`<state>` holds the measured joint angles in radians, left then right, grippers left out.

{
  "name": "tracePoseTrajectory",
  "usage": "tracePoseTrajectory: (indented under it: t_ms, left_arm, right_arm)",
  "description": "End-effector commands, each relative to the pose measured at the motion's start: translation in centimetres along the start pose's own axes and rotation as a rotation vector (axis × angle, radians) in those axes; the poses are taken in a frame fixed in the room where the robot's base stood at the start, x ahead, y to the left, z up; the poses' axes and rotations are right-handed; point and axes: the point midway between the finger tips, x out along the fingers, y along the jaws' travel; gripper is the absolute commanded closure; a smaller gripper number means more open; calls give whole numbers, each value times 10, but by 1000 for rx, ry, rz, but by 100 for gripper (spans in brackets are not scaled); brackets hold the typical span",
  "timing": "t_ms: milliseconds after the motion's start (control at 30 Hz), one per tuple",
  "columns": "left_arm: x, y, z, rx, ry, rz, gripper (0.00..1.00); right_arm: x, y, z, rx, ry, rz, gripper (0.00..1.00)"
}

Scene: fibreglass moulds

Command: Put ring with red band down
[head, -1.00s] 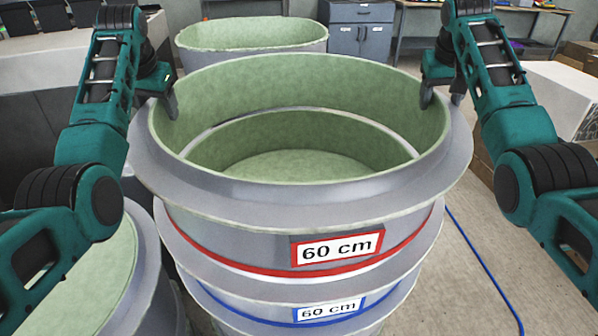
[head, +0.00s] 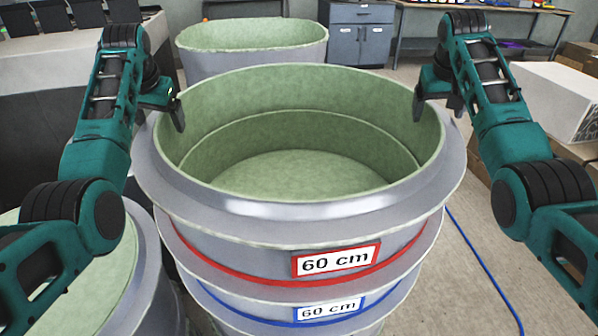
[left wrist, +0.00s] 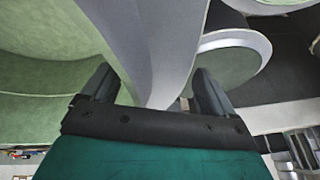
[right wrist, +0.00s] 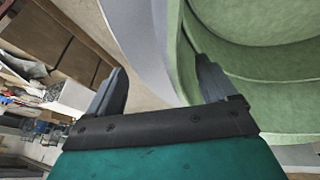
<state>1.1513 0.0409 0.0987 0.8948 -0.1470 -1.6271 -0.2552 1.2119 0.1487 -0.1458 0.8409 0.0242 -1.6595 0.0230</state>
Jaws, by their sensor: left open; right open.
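The ring with the red band (head: 235,256) is grey outside and pale green inside, with a red-framed "60 cm" label (head: 336,261) at its front. It rests level on the ring with the blue band (head: 245,307), which has its own "60 cm" label. My left gripper (head: 166,108) is open at the ring's left rim. In the left wrist view its fingers stand on both sides of the ring's wall (left wrist: 145,45). My right gripper (head: 432,104) is open at the right rim. In the right wrist view the wall (right wrist: 150,40) lies between its fingers.
Another green-lined mould (head: 105,285) stands close at front left. An oval mould (head: 250,50) stands behind the stack. A grey cabinet (head: 355,38) and a workbench (head: 480,25) are at the back. A blue cable (head: 485,262) lies on the floor at right.

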Motion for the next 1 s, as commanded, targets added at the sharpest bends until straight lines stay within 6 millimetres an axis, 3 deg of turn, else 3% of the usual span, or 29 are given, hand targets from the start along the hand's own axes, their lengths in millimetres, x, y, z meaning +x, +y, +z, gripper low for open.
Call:
tracePoseTrajectory:
  t_ms: [467,1000]
  left_arm:
    - [-9,2,-1,3,3,2,13]
    - [-108,1,-1,3,3,2,13]
  right_arm:
    - [0,-2,0,-1,1,-2,15]
    - [0,-2,0,-2,1,-2,15]
